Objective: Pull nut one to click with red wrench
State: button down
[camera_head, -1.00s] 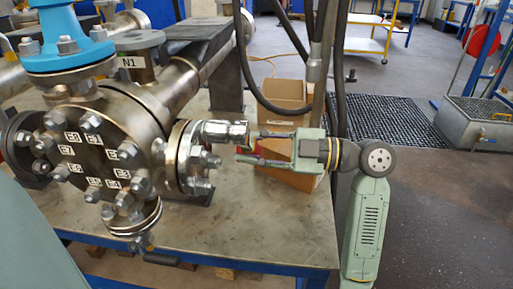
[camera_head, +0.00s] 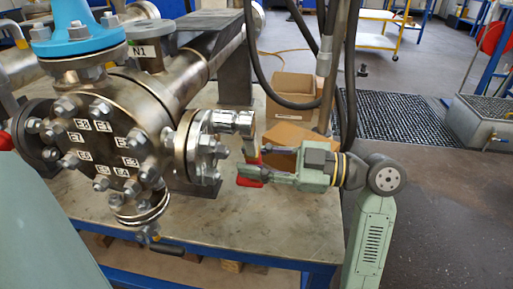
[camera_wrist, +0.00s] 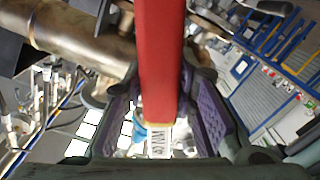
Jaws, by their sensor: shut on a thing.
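The red wrench (camera_head: 248,182) is in my gripper (camera_head: 258,173), in front of the right side flange (camera_head: 186,147) of the steel vessel. Its red handle (camera_wrist: 162,60) runs between the purple finger pads in the wrist view, and a "40 NM" label (camera_wrist: 157,141) shows on it. My gripper is shut on the handle. A shiny cylindrical socket (camera_head: 234,122) sits at the flange's upper bolt, and a grey wrench part (camera_head: 252,134) stands by its outer end. Several nuts (camera_head: 207,148) ring this flange. I cannot tell which is nut one; the socket hides the upper nut.
An "N1" label (camera_head: 139,51) is on a nozzle behind the vessel. Cardboard boxes (camera_head: 288,95) stand behind my gripper. Dark hoses (camera_head: 348,90) hang close to my arm. The table top (camera_head: 250,232) is clear in front of the flange.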

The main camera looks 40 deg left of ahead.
jog(key=shift+s+d+f+m, duration=0.3)
jog(key=shift+s+d+m, duration=0.2)
jog(key=shift+s+m, duration=0.35)
jog(key=shift+b+v, duration=0.4)
jog(key=shift+v, duration=2.15)
jog(key=shift+w+a, duration=0.1)
jog(key=shift+w, duration=0.1)
